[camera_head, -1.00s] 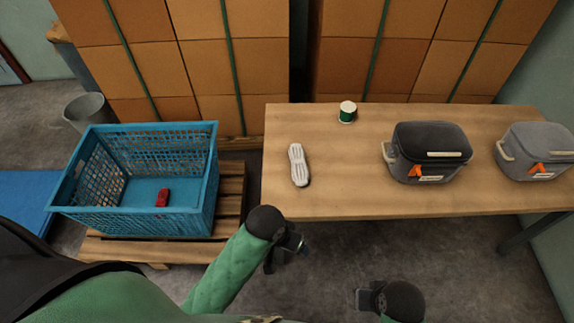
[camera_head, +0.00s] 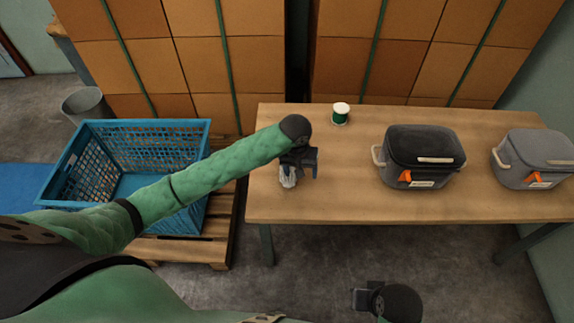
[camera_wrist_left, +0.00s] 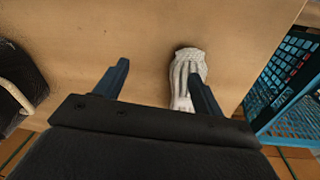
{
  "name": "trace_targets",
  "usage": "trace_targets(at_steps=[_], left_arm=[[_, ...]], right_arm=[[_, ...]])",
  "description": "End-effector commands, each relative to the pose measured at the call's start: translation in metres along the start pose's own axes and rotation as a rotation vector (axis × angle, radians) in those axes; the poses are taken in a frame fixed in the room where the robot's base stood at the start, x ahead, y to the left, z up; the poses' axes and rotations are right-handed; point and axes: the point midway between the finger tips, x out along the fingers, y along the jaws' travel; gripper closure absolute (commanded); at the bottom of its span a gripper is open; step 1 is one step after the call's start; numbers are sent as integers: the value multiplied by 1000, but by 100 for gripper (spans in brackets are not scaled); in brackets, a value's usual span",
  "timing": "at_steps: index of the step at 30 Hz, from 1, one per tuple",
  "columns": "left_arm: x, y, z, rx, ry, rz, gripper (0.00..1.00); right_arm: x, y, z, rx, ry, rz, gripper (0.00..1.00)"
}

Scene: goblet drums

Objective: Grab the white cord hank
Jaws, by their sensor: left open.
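The white cord hank (camera_head: 289,177) lies on the wooden table near its left end, partly hidden by my left gripper in the head view. In the left wrist view the hank (camera_wrist_left: 186,72) shows beside and partly behind the right-hand finger. My left gripper (camera_head: 300,172) is over the hank, open, with its fingers apart; it also shows in the left wrist view (camera_wrist_left: 160,82). The space between its fingers shows mostly bare table. I cannot tell if a finger touches the hank. My right gripper (camera_head: 363,299) is low in front of the table, away from the hank; its jaws are unclear.
The table (camera_head: 400,205) also holds a green-and-white spool (camera_head: 340,114), a dark lidded box (camera_head: 425,155) and a grey lidded box (camera_head: 535,158). A blue crate (camera_head: 85,150) stands on a pallet (camera_head: 185,250) to the left, under my left arm. Cardboard boxes stand behind.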

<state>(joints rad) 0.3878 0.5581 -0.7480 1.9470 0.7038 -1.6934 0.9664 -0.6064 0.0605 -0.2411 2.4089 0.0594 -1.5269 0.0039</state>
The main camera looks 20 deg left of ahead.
Motion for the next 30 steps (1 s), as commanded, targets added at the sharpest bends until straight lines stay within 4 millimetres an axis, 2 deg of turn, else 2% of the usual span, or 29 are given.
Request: trace_targets(at_steps=[1,6,12,16,26,30], left_arm=[[-5,-9,-14,-30,0,-20,31],[-17,-35,-47,-157,-19,-72,31],[-25,-53,-66,-256,-34,-106,31],[-20,-57,-68,-275,-40,-113,31],[8,-59,-67,-273,-39,-112,31],[28,-60,-65,-273,-40,-113,31]], right_arm=[[1,1,0,-3,2,2,100],[5,2,-1,-6,6,1,100],[8,-2,-3,-4,10,-7,100],[8,-3,-3,-1,11,-9,100],[-4,-3,-1,6,1,-5,100],[-12,2,2,11,-23,7,100]])
